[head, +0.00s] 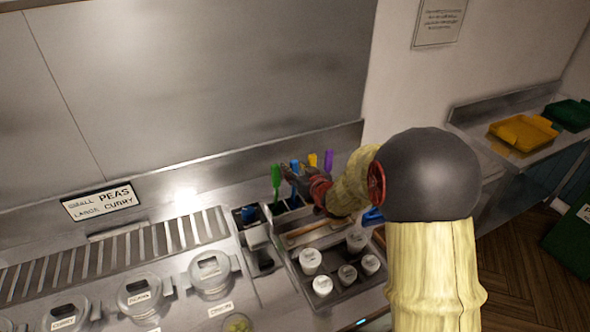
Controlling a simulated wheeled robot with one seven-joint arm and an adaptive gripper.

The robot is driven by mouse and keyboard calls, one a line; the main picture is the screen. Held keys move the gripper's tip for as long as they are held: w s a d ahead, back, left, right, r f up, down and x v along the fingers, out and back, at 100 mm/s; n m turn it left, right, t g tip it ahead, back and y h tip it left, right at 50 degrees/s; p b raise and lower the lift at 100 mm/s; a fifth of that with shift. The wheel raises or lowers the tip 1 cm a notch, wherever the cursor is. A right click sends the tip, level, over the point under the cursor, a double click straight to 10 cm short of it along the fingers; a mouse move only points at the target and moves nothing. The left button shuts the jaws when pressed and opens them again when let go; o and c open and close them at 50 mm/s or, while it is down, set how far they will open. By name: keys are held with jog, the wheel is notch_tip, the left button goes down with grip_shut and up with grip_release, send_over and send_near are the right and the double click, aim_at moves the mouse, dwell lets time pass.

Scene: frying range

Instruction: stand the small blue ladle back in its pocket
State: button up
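My gripper (291,181) is at the row of utensil pockets (292,205) at the back of the counter, reaching in from the right. A blue handle (295,166) stands upright right at its dark fingertips, and more blue shows just below them. I take this for the small blue ladle, but its size and bowl cannot be made out. The fingers overlap the handle in the picture; whether they are closed on it is too small to tell. The pocket openings are partly hidden by my gripper.
A green handle (276,184) stands close left of my gripper; yellow (312,160) and purple (328,160) handles stand behind it. A blue item (249,214) sits in a pocket at the left. Several white-lidded pots (322,286) stand in front.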

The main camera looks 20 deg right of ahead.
jog(key=shift+r, duration=0.1)
jog(key=shift+s+r, duration=0.1)
jog(key=shift+r, duration=0.05)
jog(key=s+a+r+g+h+p, duration=0.1)
jog(key=s+r, duration=0.2)
jog(key=s, duration=0.4)
jog(key=s+a+r+m+g+h, duration=0.1)
jog(key=s+r+g, duration=0.1)
jog(key=s+r, duration=0.35)
jog(key=s+a+r+g+h+p, duration=0.1)
jog(key=s+a+r, duration=0.1)
jog(key=s, duration=0.6)
jog(key=s+a+g+y, duration=0.1)
jog(key=s+a, duration=0.2)
jog(key=s, duration=0.3)
jog(key=s+a+g+y, duration=0.1)
jog(key=s+a+g, duration=0.1)
jog(key=s, duration=0.5)
jog(key=s+a+r+n+g+y, duration=0.1)
jog(key=s+a, duration=0.4)
jog(key=s, duration=0.1)
jog(key=shift+s+g, duration=0.2)
jog(key=shift+g, duration=0.2)
